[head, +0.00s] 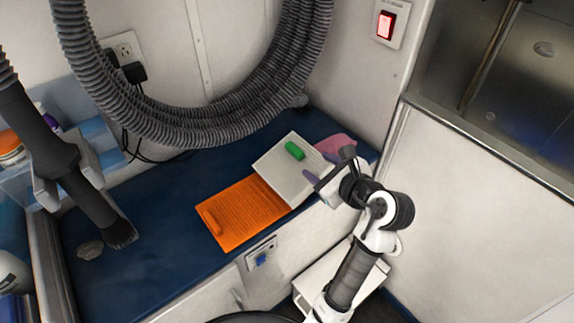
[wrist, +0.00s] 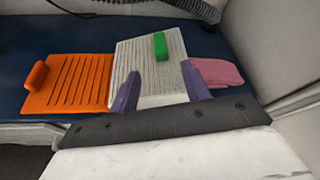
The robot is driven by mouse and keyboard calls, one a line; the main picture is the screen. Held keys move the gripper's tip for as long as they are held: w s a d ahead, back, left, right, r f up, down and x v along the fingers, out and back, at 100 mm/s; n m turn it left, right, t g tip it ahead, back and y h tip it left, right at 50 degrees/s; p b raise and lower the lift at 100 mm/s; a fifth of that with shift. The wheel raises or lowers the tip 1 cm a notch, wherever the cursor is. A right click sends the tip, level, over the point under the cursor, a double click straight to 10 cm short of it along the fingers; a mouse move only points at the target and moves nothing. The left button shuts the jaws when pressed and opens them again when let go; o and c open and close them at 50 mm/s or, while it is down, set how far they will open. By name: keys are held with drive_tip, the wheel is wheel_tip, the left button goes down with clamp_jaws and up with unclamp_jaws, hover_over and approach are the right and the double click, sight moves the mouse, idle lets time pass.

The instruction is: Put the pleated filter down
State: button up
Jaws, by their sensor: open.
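The pleated filter (head: 287,167) is a flat pale grey panel with a green tab. It lies on the blue bench top, its left edge at or over the right edge of an orange slatted panel (head: 243,213). In the wrist view the filter (wrist: 147,65) shows its ridges, with the green tab (wrist: 160,46) near its top. My gripper (head: 322,180) is at the filter's near right side, fingers pointing at it. In the wrist view its purple fingers (wrist: 163,92) are spread wide apart over the filter's near part. Whether they touch it I cannot tell.
A pink cloth (head: 337,146) lies just right of the filter. A ribbed grey hose (head: 225,125) hangs in a loop above the bench. A black nozzle (head: 118,232) and a grey stone-like lump (head: 90,249) are at left. The blue bench top (head: 165,250) is clear between the lump and the orange panel.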

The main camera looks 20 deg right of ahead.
sight(299, 153)
drive_tip(key=p+x, duration=0.2)
drive_tip(key=x, duration=0.8)
drive_tip(key=shift+w+r, duration=0.1)
drive_tip(key=shift+r, duration=0.05)
clamp_jaws()
